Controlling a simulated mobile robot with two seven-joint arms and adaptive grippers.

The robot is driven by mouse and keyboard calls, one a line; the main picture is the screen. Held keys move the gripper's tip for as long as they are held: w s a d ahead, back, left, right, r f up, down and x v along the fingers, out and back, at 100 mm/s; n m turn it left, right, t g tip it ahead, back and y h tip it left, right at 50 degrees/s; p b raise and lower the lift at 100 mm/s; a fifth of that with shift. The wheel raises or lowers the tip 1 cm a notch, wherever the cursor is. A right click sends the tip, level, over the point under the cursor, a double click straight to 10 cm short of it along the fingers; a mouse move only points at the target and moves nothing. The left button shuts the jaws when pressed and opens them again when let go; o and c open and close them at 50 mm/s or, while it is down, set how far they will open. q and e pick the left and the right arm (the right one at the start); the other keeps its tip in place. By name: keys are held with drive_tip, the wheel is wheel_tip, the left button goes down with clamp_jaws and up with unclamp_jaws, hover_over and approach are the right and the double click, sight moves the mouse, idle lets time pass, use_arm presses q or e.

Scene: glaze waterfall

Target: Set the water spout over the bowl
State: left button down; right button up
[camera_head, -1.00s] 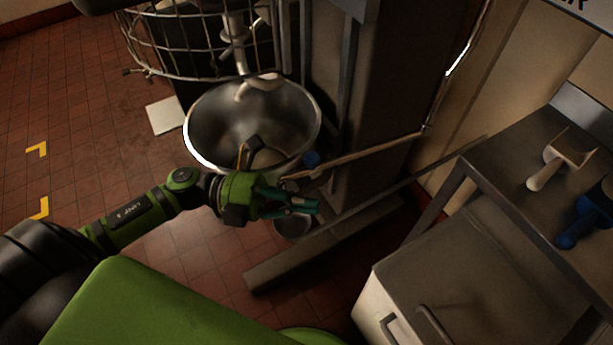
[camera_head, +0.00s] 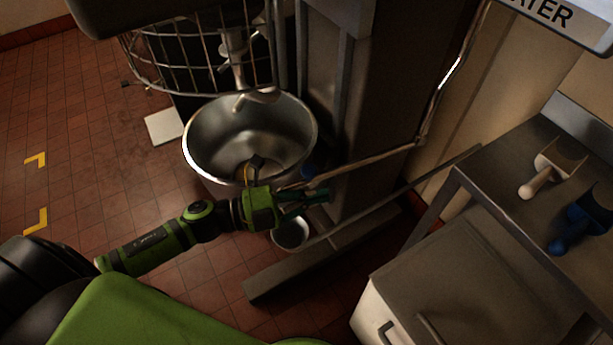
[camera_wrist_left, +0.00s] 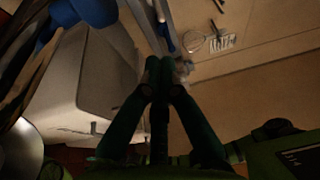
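The water spout (camera_head: 355,162) is a thin brown-grey pipe arm. It runs left from a joint by the wall pipe and ends near the right front of the bowl's rim. The steel bowl (camera_head: 204,163) stands below the mixer hook, with a dark tool with a yellow part inside. My left gripper (camera_head: 318,195) is just in front of the spout's free end and overlaps it in the head view; contact cannot be told. In the left wrist view its fingers (camera_wrist_left: 161,68) converge to nearly touching tips, with nothing clearly between them. My right gripper is not in view.
A wire guard (camera_head: 190,62) surrounds the mixer hook above the bowl. A small metal cup (camera_head: 291,235) is below the gripper, near the stand's foot (camera_head: 290,275). A steel table (camera_head: 500,165) with a pale scoop (camera_head: 540,180) and a blue scoop (camera_head: 575,230) is at right.

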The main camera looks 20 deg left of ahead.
sight(307, 183)
use_arm(q)
drive_tip(key=shift+w+a+f, duration=0.15)
drive_tip(key=shift+w+a, duration=0.5)
drive_tip(key=shift+a, duration=0.05)
drive_tip(key=shift+w+a+f, duration=0.15)
drive_tip(key=shift+w+a, duration=0.5)
drive_tip(key=shift+a, duration=0.05)
